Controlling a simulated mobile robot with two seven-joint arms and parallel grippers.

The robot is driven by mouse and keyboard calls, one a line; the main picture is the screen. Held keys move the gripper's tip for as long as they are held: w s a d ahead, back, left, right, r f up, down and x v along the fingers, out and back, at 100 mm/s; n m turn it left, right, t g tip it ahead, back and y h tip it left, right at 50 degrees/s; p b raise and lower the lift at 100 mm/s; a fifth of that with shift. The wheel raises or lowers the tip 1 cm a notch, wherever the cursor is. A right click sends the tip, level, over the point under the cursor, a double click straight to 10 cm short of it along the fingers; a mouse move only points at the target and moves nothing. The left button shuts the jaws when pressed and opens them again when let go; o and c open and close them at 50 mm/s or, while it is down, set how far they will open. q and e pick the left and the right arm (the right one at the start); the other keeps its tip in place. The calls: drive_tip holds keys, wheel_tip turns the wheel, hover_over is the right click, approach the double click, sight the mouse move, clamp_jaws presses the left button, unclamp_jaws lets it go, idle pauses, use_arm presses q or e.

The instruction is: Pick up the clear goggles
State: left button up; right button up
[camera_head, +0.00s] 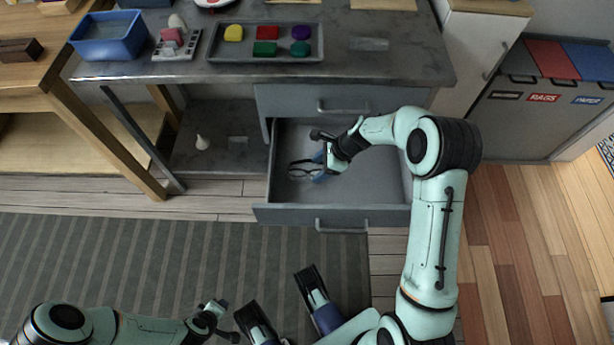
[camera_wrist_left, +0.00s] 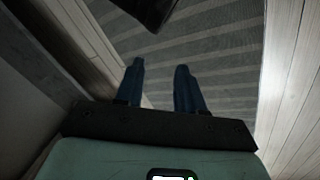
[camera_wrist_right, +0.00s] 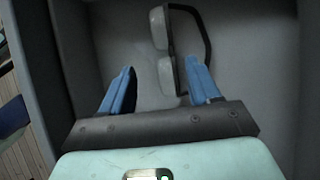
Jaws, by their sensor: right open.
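The clear goggles (camera_wrist_right: 166,75), with pale lenses and a dark strap, lie in the open grey drawer; they also show at its left side in the head view (camera_head: 298,169). My right gripper (camera_head: 320,170) reaches down into the drawer beside them. In the right wrist view its blue fingers (camera_wrist_right: 163,84) are apart, with part of the goggles showing between and beyond them; I see no grip on them. My left gripper (camera_wrist_left: 160,70) is open and empty above the floor and striped rug.
The drawer (camera_head: 282,214) has side walls and a front panel close around my right gripper. The worktop (camera_head: 400,62) above holds a tray (camera_head: 214,52) of coloured pieces and a blue bin (camera_head: 110,47). Waste bins (camera_head: 545,110) stand at right.

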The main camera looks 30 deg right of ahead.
sight(309, 173)
drive_tip(key=shift+w+a+f, duration=0.2)
drive_tip(key=shift+f, duration=0.15)
drive_tip(key=b+x, duration=0.1)
drive_tip(key=x, duration=0.1)
drive_tip(key=b+x, duration=0.1)
drive_tip(key=x, duration=0.1)
drive_tip(key=shift+w+a, duration=0.15)
drive_tip(key=shift+w, duration=0.25)
use_arm(q)
drive_tip(key=shift+g, duration=0.7)
drive_tip(key=s+f, duration=0.3)
drive_tip(key=f, duration=0.1)
drive_tip(key=shift+s+a, duration=0.4)
use_arm(e)
drive_tip(key=shift+w+a+f, duration=0.1)
drive_tip(key=shift+a+f, duration=0.05)
drive_tip(key=shift+f, duration=0.1)
use_arm(q)
drive_tip(key=shift+r, duration=0.1)
use_arm(e)
drive_tip(key=shift+f, duration=0.25)
drive_tip(key=c, duration=1.1)
